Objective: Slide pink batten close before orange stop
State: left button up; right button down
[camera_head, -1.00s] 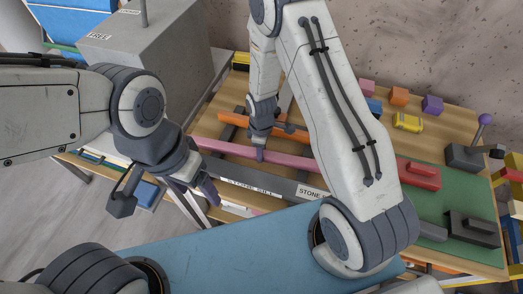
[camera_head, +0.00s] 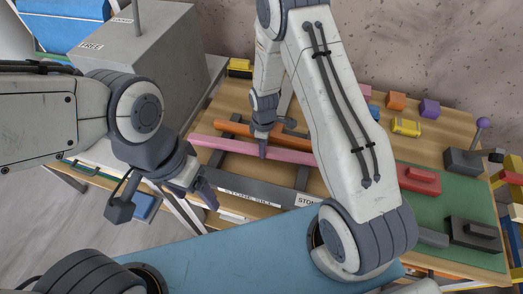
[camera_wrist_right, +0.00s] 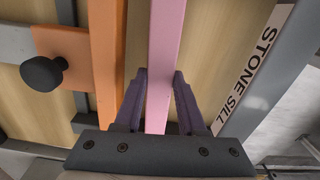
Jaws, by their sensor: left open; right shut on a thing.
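The pink batten (camera_head: 288,155) lies across dark grey crossbars on the wooden bench, between the orange stop and the grey stone sill. The orange stop (camera_head: 238,128) is a long bar running beside it on the far side. In the right wrist view a narrow gap shows between the pink batten (camera_wrist_right: 161,40) and the orange stop (camera_wrist_right: 106,50). My right gripper (camera_head: 263,152) is shut on the pink batten, one finger on each side in the right wrist view (camera_wrist_right: 160,78). My left gripper (camera_head: 207,196) is open and empty left of the sill's end.
The stone sill (camera_head: 270,197) runs along the near side. An orange block with a black knob (camera_wrist_right: 43,73) sits beside the stop. Small blocks, including a yellow one (camera_head: 406,127), lie at the back right. A green mat (camera_head: 420,235) holds red and dark pieces.

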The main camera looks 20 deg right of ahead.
jog(key=shift+w+d, duration=0.15)
jog(key=shift+c, duration=2.1)
grip_release()
notch_tip(320, 180, up, 10)
jog(key=b, duration=0.2)
jog(key=shift+r, duration=0.25)
